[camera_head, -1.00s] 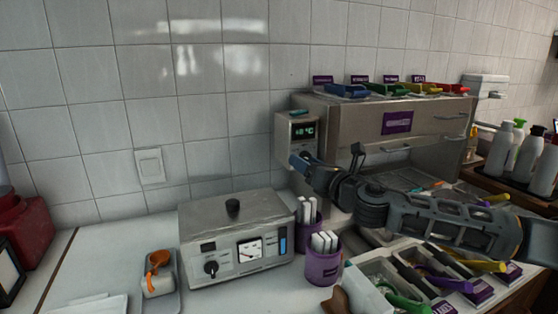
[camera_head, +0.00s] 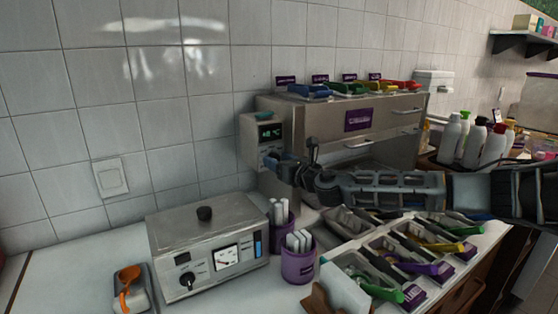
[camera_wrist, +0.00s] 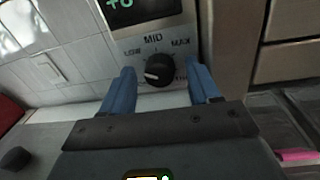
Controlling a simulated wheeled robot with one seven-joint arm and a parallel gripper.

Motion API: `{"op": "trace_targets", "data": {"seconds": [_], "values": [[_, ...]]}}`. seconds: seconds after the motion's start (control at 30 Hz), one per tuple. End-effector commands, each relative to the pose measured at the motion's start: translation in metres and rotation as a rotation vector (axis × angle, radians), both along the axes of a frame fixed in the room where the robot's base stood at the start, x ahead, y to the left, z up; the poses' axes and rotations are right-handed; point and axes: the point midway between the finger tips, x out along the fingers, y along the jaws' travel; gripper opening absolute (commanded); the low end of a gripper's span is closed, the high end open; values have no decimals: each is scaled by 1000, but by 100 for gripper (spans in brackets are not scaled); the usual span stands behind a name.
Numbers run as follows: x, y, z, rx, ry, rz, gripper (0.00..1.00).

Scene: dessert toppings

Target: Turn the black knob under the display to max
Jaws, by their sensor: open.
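The black knob (camera_wrist: 160,69) is on a grey panel under the display (camera_wrist: 142,8), with LOW, MID and MAX printed around it. Its white mark points left and slightly down, below LOW. My gripper (camera_wrist: 161,73) is open, with one blue finger on each side of the knob; I cannot tell whether they touch it. In the head view the display (camera_head: 270,131) is lit on the small box at the left end of the steel unit. My gripper (camera_head: 279,161) is just below it and hides most of the knob.
A steel device (camera_head: 208,243) with its own black dial and gauge stands at front left. Purple cups (camera_head: 297,266) of white sticks stand beside it. Trays (camera_head: 395,250) with coloured-handled utensils lie below my arm. Coloured scoops (camera_head: 350,88) top the steel unit.

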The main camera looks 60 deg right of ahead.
Motion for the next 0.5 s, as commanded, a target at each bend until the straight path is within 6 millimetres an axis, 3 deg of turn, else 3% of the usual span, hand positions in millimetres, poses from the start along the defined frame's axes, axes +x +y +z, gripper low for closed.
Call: {"op": "trace_targets", "data": {"seconds": [0.27, 0.5], "values": [[1, 0, 0, 0, 0, 0, 60], [1, 0, 0, 0, 0, 0, 37]]}}
